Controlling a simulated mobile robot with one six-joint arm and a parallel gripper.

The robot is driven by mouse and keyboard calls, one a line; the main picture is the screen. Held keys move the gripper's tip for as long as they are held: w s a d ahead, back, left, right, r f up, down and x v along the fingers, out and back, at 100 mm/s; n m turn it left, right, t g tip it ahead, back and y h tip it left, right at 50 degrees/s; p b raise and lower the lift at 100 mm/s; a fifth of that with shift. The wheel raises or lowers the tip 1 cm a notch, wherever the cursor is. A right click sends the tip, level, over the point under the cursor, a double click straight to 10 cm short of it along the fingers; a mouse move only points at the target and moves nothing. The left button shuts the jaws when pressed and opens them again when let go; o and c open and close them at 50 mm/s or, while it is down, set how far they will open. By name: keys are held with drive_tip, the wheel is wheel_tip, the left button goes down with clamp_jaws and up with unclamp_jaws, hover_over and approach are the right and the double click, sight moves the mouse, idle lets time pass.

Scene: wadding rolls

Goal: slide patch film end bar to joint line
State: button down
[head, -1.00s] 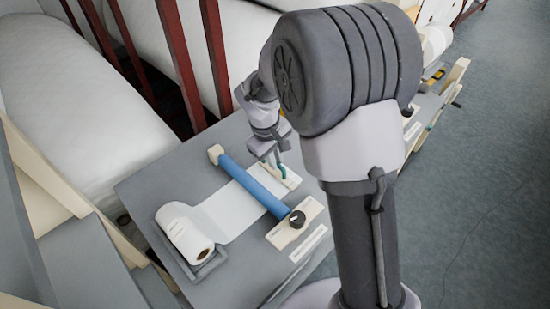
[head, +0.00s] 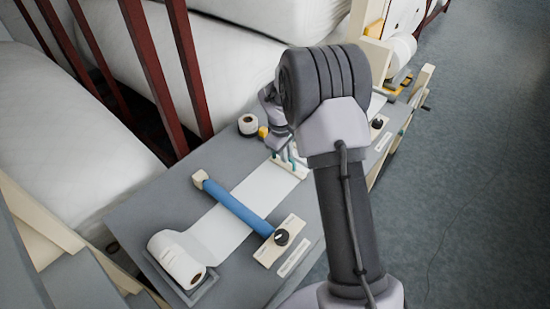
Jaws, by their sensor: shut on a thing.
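The white patch film (head: 222,232) runs from its roll (head: 176,261) at the table's near left, past the blue roller (head: 237,206), to a cream end bar (head: 297,172). My arm partly covers the fingers and the right side. I cannot make out the joint line; the table beyond the bar is partly behind my arm.
A cream block with a black knob (head: 281,237) holds the roller's right end. A small roll (head: 248,124) and a yellow item (head: 262,132) stand beyond the bar, near my wrist. Another knob (head: 377,123) sits farther along. Dark red posts (head: 188,67) rise behind the table.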

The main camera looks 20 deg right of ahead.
drive_tip(key=shift+w+d+r, duration=0.1)
drive_tip(key=shift+w+d, duration=0.25)
drive_tip(key=shift+d, duration=0.2)
drive_tip(key=c, duration=1.8)
unclamp_jaws()
drive_tip(key=o, duration=0.3)
drive_tip(key=shift+w+d, duration=0.1)
drive_tip(key=shift+d, duration=0.1)
drive_tip(key=shift+o, duration=0.2)
drive_tip(key=shift+a, duration=0.1)
drive_tip(key=p+v, duration=0.4)
drive_tip(key=v, duration=1.3)
drive_tip(key=shift+r+p, duration=0.2)
drive_tip(key=shift+p, duration=0.1)
